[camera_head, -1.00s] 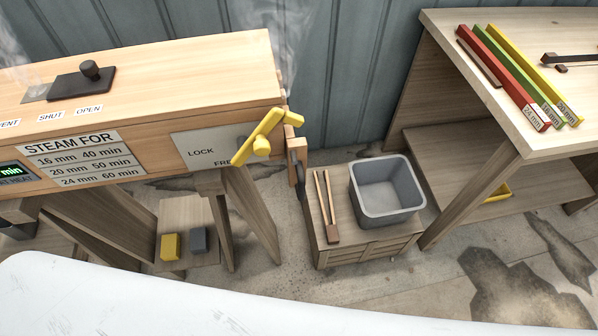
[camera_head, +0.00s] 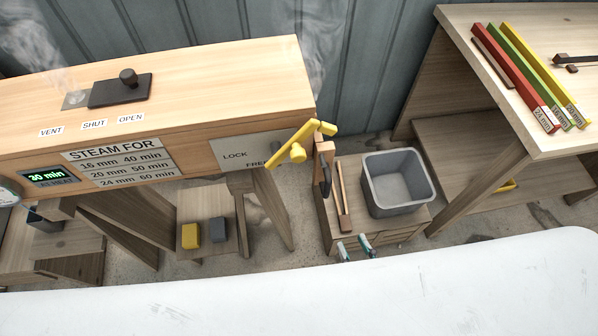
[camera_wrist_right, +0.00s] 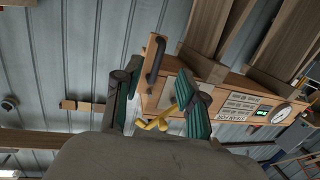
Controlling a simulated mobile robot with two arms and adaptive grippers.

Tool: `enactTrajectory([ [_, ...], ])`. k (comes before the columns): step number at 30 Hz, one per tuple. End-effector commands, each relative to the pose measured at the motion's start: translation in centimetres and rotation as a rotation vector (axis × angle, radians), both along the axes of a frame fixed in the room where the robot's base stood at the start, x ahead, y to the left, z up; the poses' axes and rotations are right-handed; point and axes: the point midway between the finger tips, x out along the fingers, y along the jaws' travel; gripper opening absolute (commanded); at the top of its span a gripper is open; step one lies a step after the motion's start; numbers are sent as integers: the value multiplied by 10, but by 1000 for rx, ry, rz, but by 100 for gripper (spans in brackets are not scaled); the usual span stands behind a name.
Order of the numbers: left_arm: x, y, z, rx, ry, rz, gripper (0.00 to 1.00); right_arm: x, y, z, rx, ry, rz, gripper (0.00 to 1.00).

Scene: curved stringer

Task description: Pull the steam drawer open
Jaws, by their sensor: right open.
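The long wooden steam box (camera_head: 215,75) stands at left in the head view. The drawer's wooden end (camera_head: 321,150) is at its right end and bears a dark upright handle (camera_head: 325,178). A yellow lever (camera_head: 290,146) slants across that corner, its lower end beside the FREE label. My right gripper (camera_head: 355,248) shows only its teal fingertips, low and in front of the handle. In the right wrist view my right gripper (camera_wrist_right: 157,98) is open and empty, with the handle (camera_wrist_right: 155,60) seen beyond and between its fingers. My left gripper is not in view.
A low wooden stand (camera_head: 333,225) below the handle carries a grey bin (camera_head: 398,205) and wooden tongs (camera_head: 342,200). A workbench (camera_head: 475,60) with coloured bars stands at right. A yellow block (camera_head: 190,236) and a grey block (camera_head: 218,229) sit under the steam box.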

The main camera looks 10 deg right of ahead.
Motion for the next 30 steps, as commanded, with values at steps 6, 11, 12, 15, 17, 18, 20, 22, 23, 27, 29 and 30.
enactTrajectory([
  [6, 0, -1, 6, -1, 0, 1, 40, 6, 1, 53, 29, -108, -9, 41],
  [11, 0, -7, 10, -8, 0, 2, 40, 26, 6, 54, 29, -111, -10, 41],
  [12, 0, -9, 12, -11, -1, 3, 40, 34, 7, 54, 29, -111, -10, 41],
  [15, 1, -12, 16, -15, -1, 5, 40, 56, 12, 54, 29, -111, -10, 41],
  [17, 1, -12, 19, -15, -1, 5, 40, 69, 15, 54, 29, -110, -10, 41],
  [18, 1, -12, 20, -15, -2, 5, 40, 77, 18, 54, 29, -110, -10, 41],
  [20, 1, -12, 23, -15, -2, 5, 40, 89, 20, 54, 29, -109, -9, 41],
  [22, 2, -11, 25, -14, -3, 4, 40, 102, 24, 54, 29, -109, -9, 41],
  [23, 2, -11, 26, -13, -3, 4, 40, 107, 25, 53, 29, -108, -9, 41],
  [27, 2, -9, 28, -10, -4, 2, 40, 125, 29, 52, 29, -106, -9, 41],
  [29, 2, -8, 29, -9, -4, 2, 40, 130, 30, 51, 28, -106, -9, 41],
  [30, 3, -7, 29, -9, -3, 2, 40, 133, 31, 51, 28, -105, -9, 41],
])
